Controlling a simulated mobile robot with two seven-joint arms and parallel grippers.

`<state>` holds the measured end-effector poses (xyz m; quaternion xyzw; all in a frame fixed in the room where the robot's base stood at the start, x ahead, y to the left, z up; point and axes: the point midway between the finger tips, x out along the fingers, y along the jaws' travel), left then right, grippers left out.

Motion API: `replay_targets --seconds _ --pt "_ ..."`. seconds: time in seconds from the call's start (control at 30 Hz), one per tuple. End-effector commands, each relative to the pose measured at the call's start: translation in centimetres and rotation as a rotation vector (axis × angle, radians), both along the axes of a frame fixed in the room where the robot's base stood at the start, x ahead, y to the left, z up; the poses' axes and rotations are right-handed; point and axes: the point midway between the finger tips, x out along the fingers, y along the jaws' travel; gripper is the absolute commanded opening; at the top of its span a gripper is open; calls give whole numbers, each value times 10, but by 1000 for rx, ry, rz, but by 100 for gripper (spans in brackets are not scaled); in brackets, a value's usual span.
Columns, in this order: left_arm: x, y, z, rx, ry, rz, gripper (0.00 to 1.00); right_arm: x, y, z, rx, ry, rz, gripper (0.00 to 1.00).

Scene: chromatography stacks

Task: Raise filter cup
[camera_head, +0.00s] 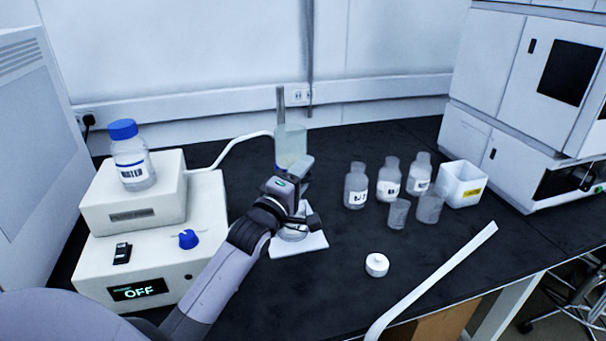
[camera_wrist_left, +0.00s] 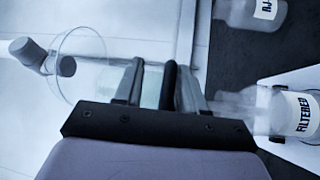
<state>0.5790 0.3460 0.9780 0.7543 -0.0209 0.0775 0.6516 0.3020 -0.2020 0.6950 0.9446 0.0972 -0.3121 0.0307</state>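The filter cup (camera_head: 291,143) is a clear, pale green-tinted cylinder. It stands upright above the bench in the head view, behind my left gripper (camera_head: 303,193). In the left wrist view the filter cup (camera_wrist_left: 85,75) lies sideways, with its round rim at the left. A bottle labelled FILTERED (camera_wrist_left: 300,112) shows at the right of that view. My left gripper's fingers (camera_wrist_left: 153,85) are across the cup's lower part, with a narrow gap between their dark pads. I cannot tell whether they press on it. The right gripper is out of view.
A pump unit reading OFF (camera_head: 138,290) and a WATER bottle (camera_head: 132,160) stand at the left. Several labelled bottles (camera_head: 389,180), clear beakers (camera_head: 430,206), a white box (camera_head: 462,184) and a white cap (camera_head: 377,265) are to the right. A white hose (camera_head: 228,152) runs toward the cup.

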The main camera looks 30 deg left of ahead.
Motion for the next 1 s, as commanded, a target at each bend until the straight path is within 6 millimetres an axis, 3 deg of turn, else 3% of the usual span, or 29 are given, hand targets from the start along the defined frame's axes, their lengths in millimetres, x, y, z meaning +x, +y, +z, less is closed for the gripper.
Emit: replay_targets --seconds 0.17,0.6,1.0 --pt "-9 -1 -2 -1 0 -1 38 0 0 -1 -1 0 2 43" --pt "-62 -4 -10 0 1 0 38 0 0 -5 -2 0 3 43" --pt "-70 -5 -10 -1 -1 0 38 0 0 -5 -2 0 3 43"
